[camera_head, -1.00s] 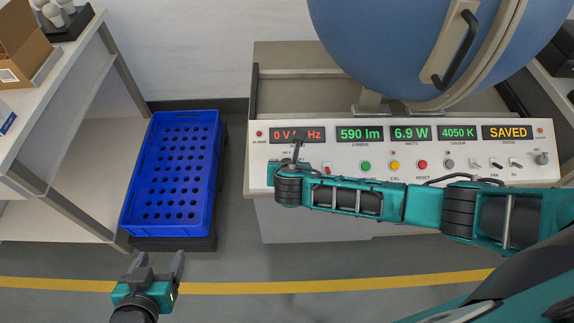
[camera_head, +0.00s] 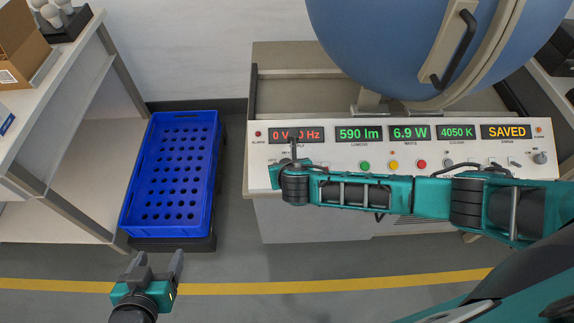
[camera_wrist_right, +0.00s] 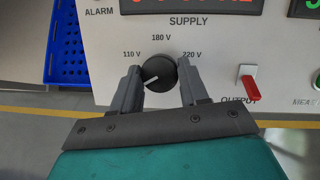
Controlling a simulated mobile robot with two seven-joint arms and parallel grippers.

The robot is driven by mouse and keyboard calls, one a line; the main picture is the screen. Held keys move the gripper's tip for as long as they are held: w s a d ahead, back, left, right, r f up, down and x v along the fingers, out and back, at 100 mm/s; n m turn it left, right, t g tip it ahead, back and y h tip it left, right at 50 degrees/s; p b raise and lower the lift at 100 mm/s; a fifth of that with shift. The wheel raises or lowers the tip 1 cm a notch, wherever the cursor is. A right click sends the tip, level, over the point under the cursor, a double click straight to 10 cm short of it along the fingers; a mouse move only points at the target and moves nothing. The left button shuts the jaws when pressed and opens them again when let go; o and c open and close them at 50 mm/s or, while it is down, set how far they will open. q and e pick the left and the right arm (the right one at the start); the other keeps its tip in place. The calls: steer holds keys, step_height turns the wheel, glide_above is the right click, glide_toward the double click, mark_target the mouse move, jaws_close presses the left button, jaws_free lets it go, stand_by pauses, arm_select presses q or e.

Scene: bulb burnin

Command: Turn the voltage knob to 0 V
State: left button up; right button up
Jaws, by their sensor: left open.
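The black voltage knob (camera_wrist_right: 158,76) sits below the SUPPLY label in the right wrist view. Its white pointer line points to the lower left, below the 110 V mark; 180 V is above it and 220 V at its upper right. My right gripper (camera_wrist_right: 160,80) has one finger on each side of the knob; whether the fingers touch it is not clear. In the head view my right gripper and wrist cover the knob. The supply display (camera_head: 300,134) seems to read 0 V, 0 Hz, partly covered. My left gripper (camera_head: 158,268) is open and empty above the floor.
A red OUTPUT switch (camera_wrist_right: 249,86) is right of the knob. The panel (camera_head: 345,157) also carries several coloured buttons. A blue sphere (camera_head: 385,40) stands behind it. A blue perforated crate (camera_head: 171,215) is at the left, beside a shelf (camera_head: 75,170).

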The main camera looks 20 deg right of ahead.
steer(key=o, duration=0.5)
steer(key=shift+c, duration=0.2)
steer(key=shift+s, duration=0.1)
steer(key=v, duration=1.2)
steer(key=shift+s+r, duration=0.25)
steer(key=s+a+f+m+y, duration=0.2)
steer(key=a+m+y, duration=0.3)
steer(key=m, duration=0.5)
steer(key=s+d+f+m+t, duration=0.1)
steer(key=d+m, duration=0.4)
steer(key=m, duration=0.6)
steer(key=s+d+f+m+t+h, duration=0.1)
steer(key=s+d+m, duration=0.3)
steer(key=m, duration=0.7)
steer(key=shift+s+d+f+h, duration=0.25)
steer(key=shift+d+f+h, duration=0.1)
steer(key=shift+f, duration=0.35)
